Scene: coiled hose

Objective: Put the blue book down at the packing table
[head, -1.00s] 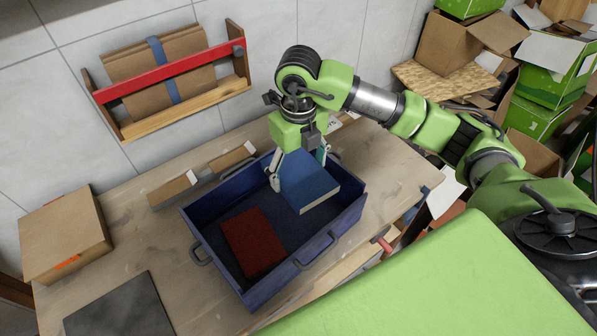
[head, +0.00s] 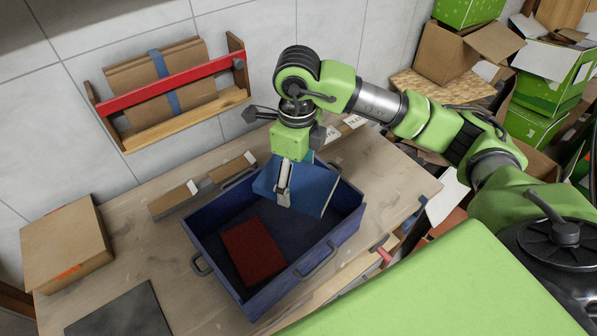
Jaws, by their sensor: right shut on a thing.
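The blue book (head: 318,194) is in my right gripper (head: 285,190), which is shut on it. The book is tilted, over the right and back part of a dark blue crate (head: 346,232). I cannot tell whether its lower edge touches the crate floor. One finger shows in front of the book; the other is hidden. The crate stands on the wooden packing table (head: 388,186). My left gripper is out of view.
A red book (head: 254,251) lies flat inside the crate. A cardboard box (head: 66,245) and a dark flat panel (head: 118,312) are at the left. A wall rack (head: 172,90) hangs behind. Cartons (head: 454,52) are stacked at the right.

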